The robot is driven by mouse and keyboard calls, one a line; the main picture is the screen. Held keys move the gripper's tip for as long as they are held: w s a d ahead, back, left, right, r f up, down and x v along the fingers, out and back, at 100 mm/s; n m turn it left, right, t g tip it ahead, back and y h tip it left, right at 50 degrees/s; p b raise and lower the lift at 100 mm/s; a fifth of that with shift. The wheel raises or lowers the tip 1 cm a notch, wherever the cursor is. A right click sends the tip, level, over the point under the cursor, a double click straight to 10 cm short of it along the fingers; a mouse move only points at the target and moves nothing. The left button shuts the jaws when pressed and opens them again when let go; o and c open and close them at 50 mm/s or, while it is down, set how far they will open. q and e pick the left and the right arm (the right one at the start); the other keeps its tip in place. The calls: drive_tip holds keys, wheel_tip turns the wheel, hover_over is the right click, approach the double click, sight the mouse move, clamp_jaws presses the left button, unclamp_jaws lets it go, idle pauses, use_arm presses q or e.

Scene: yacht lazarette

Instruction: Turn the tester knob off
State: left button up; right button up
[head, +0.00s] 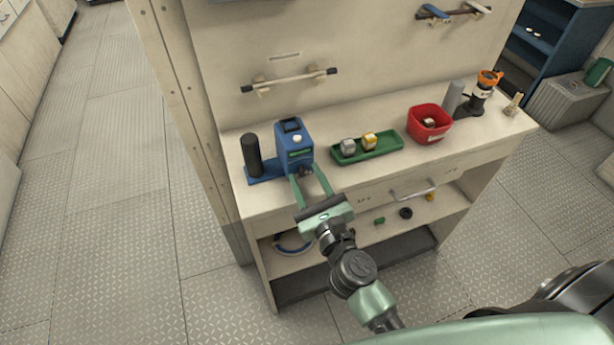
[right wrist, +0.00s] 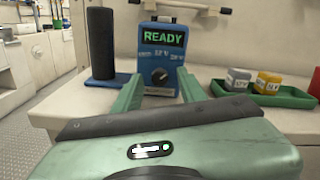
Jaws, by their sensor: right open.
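The blue tester (head: 294,143) stands on the bench top at the left, upright. In the right wrist view the tester (right wrist: 161,50) has a green-lit screen reading READY, with small labels under it, one reading 12 V. Its dark round knob (right wrist: 159,75) is low on the front face; the exact pointer setting is too small to tell. My right gripper (head: 306,173) is open, its two green fingers pointing at the tester's front, one on each side of the knob. No contact with the knob is visible. My left gripper is not in view.
A black cylinder (head: 251,156) stands left of the tester on a blue base. To the right are a green tray (head: 376,152) with a grey and a yellow block, a red bin (head: 428,123) and an orange-topped item (head: 484,90). A drawer handle (head: 412,191) sticks out below.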

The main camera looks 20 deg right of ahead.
clamp_jaws()
drive_tip(key=shift+n, duration=0.3)
drive_tip(key=n+p, duration=0.2)
drive_tip(key=n, duration=0.1)
drive_tip(key=shift+r+n, duration=0.1)
drive_tip(key=shift+n, duration=0.3)
drive_tip(key=n+p, duration=0.3)
drive_tip(key=n, duration=0.2)
drive_tip(key=shift+d+r, duration=0.1)
drive_tip(key=n+p, duration=0.2)
drive_tip(key=n, duration=0.2)
drive_tip(key=shift+n+p, duration=0.35)
drive_tip(key=shift+n, duration=0.05)
drive_tip(key=shift+n+p, duration=0.9)
drive_tip(key=shift+n, duration=0.9)
